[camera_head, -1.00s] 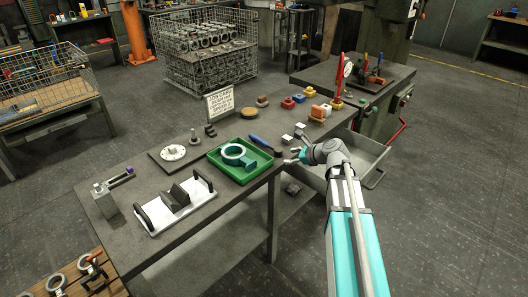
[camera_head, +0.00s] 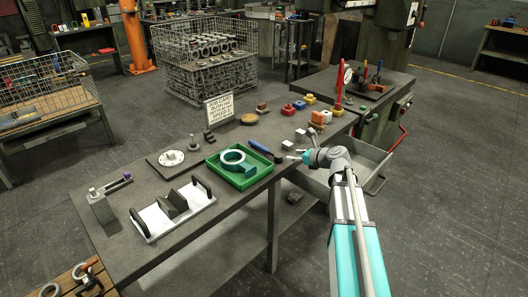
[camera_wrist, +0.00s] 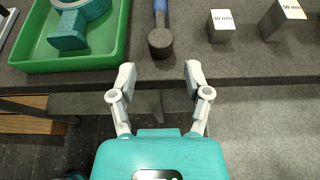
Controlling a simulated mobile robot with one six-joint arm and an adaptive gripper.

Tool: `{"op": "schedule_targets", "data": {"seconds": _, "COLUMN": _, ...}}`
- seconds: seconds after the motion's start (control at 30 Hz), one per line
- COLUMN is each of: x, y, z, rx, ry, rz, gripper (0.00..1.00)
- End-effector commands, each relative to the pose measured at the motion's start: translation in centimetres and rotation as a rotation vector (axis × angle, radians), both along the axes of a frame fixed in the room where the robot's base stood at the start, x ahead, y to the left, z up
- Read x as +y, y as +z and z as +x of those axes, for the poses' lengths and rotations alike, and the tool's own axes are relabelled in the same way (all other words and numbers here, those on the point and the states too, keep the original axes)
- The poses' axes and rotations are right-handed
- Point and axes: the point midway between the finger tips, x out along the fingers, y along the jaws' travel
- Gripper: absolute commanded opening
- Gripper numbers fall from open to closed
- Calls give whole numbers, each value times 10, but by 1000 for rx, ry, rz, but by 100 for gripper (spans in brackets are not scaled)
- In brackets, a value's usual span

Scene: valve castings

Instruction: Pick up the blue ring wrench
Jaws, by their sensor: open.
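A blue-handled tool (camera_head: 259,146) lies on the grey bench just right of the green tray. In the wrist view the tool (camera_wrist: 160,40) shows a blue handle pointing away and a dark, rounded end near the bench edge; I see no ring opening in that end. My gripper (camera_head: 297,155) is at the bench's front edge, right of the tool. In the wrist view my gripper (camera_wrist: 160,73) is open and empty, its fingers spread on either side below the dark end, not touching it.
The green tray (camera_wrist: 121,40) holds a teal ring casting (camera_wrist: 85,12). Metal blocks marked with sizes, such as the smaller block (camera_wrist: 221,27), stand right of the tool. A sign (camera_head: 219,108) stands behind. Bare bench lies between tool and blocks.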

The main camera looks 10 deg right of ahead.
Motion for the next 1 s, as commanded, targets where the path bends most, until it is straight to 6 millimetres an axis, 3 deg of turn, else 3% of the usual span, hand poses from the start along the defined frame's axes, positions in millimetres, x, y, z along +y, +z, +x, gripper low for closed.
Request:
{"op": "schedule_targets", "data": {"seconds": 0.4, "x": 32, "y": -25, "z": 45, "rx": 0, "ry": 1, "rz": 0, "gripper": 63}}
{"op": "schedule_targets", "data": {"seconds": 1.0, "x": 39, "y": -29, "z": 52, "rx": 1, "ry": 1, "rz": 0, "gripper": 63}}
